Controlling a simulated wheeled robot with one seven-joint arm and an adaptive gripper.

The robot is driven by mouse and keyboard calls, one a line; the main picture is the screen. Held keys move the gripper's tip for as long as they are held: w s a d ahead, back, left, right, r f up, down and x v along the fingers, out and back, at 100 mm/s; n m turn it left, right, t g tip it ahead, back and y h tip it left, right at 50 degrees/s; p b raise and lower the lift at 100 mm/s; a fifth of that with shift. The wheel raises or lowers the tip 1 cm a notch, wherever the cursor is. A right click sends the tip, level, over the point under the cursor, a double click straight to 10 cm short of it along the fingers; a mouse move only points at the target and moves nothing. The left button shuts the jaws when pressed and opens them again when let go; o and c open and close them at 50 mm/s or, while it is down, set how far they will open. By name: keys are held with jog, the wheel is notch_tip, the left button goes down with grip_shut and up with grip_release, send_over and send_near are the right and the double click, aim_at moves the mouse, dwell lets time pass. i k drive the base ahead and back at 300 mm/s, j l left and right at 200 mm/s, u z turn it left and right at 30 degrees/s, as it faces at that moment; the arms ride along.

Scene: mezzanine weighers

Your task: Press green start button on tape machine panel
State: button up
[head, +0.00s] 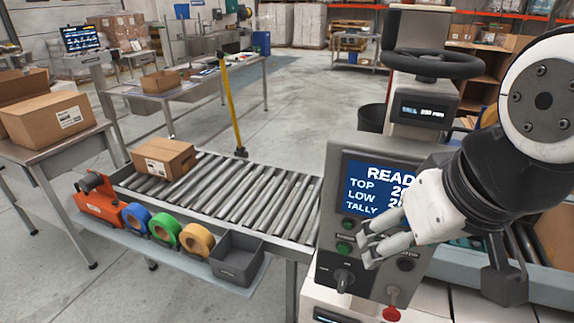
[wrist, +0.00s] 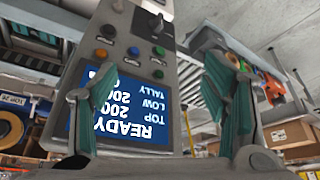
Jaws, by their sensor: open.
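The grey machine panel (head: 331,185) stands at centre right in the head view, its blue screen (head: 360,183) reading READY, TOP, LOW and TALLY. Labels are unreadable, so I cannot tell which is start. My gripper (head: 367,243) is open and empty in front of the panel, its fingers (wrist: 158,70) apart. It hides part of the screen and other buttons; contact cannot be told.
A blue button (wrist: 133,51) and an orange button (wrist: 101,54) share the panel. A black selector (head: 343,279) and a red knob (head: 392,304) are lower down. A roller conveyor (head: 255,195) carrying a carton (head: 164,158) lies left. Tape rolls (head: 165,225) sit on its side shelf.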

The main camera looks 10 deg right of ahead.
aim_at(342, 249)
jog(key=k+j, duration=0.5)
jog(key=k+j+u, duration=0.15)
jog(key=k+j, duration=0.35)
jog(key=j, duration=0.15)
